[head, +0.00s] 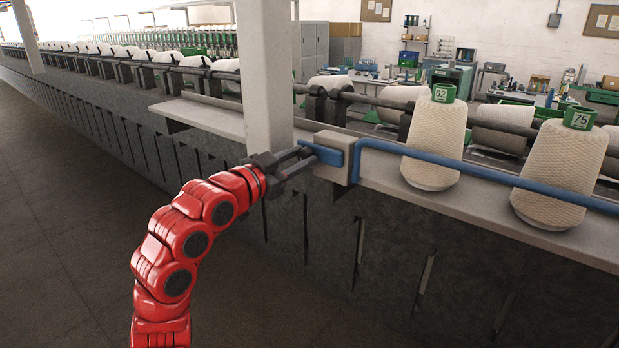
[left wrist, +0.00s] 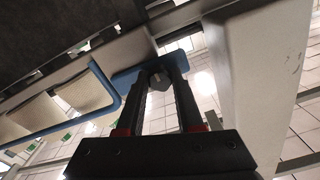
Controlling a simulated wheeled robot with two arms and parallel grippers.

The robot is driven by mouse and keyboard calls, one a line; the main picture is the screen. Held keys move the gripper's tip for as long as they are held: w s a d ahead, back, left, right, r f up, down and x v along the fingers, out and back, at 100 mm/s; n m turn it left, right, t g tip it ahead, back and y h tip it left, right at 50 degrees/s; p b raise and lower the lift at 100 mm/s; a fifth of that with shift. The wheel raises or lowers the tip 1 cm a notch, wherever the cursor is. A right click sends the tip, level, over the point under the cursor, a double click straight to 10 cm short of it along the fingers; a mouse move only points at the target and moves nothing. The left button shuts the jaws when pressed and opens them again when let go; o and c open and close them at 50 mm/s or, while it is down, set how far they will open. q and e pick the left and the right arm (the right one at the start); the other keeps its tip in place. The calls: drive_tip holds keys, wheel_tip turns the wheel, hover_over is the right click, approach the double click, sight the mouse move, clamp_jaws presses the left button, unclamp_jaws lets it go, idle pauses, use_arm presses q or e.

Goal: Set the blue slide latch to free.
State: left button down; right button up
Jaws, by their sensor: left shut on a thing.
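The blue slide latch (head: 328,155) sits on a pale grey block (head: 334,171) at the left end of a blue guard rail (head: 470,172). In the left wrist view, the two fingers (left wrist: 160,82) extend up to the blue latch (left wrist: 125,79), with a small grey part between the fingertips. The fingers hide part of the latch, and I cannot tell which setting it is in. My right gripper is not in view.
A white post (head: 264,75) stands just behind my left gripper. The dark machine front lies below, with open floor (head: 60,230) at left.

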use_arm(q)
drive_tip(key=shift+a, duration=0.1)
drive_tip(key=c, duration=0.8)
unclamp_jaws()
drive_tip(key=shift+w, duration=0.1)
drive_tip(key=shift+c, duration=0.2)
drive_tip(key=o, duration=0.3)
drive_tip(key=shift+a, duration=0.1)
